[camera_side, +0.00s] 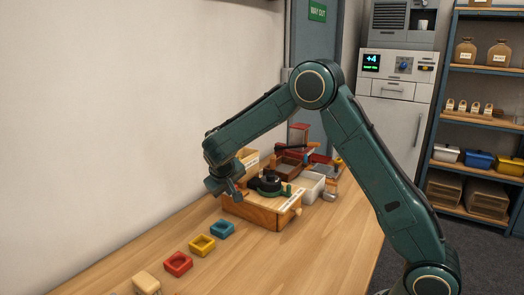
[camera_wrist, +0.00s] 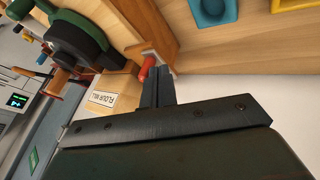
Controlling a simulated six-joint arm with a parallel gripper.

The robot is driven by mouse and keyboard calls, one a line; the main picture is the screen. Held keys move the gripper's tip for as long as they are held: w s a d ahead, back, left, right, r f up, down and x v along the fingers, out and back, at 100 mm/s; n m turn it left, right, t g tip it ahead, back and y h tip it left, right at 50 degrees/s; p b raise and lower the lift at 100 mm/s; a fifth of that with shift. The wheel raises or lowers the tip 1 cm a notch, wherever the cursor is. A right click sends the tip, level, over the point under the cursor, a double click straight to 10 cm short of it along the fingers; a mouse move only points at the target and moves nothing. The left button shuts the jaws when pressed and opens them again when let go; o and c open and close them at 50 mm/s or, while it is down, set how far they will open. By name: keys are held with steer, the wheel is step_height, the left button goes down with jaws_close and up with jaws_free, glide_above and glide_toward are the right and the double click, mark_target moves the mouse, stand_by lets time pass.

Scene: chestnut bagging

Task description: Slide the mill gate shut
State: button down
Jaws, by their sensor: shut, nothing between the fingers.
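The mill is a wooden box (camera_side: 258,212) with a dark round top part (camera_side: 268,183) and green trim, standing on the table. In the wrist view its wooden side (camera_wrist: 150,25) runs along the top, near the dark and green part (camera_wrist: 75,35). A red peg (camera_wrist: 147,68) on a small pale bracket sticks out by the mill; I cannot tell for sure that it is the gate's handle. My gripper (camera_side: 237,195) is at the mill's left end. In the wrist view my shut, empty fingers (camera_wrist: 161,75) are right beside the peg; contact is unclear. The gate's position is hidden.
Blue (camera_side: 222,229), yellow (camera_side: 202,245) and red (camera_side: 178,263) small trays stand in a row in front of the mill, with a pale block (camera_side: 146,284) nearest. A white bin (camera_side: 312,187) and other equipment stand behind. The wall is close on the left; the front right table is clear.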

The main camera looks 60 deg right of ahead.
steer(key=shift+d, duration=1.75)
steer(key=shift+w+a, duration=0.1)
steer(key=shift+a, duration=0.35)
steer(key=a, duration=0.4)
glide_toward(236, 185)
steer(key=shift+w+a+r, duration=0.15)
steer(key=shift+a, duration=0.95)
steer(key=shift+w+a+r, duration=0.15)
steer(key=shift+a, duration=1)
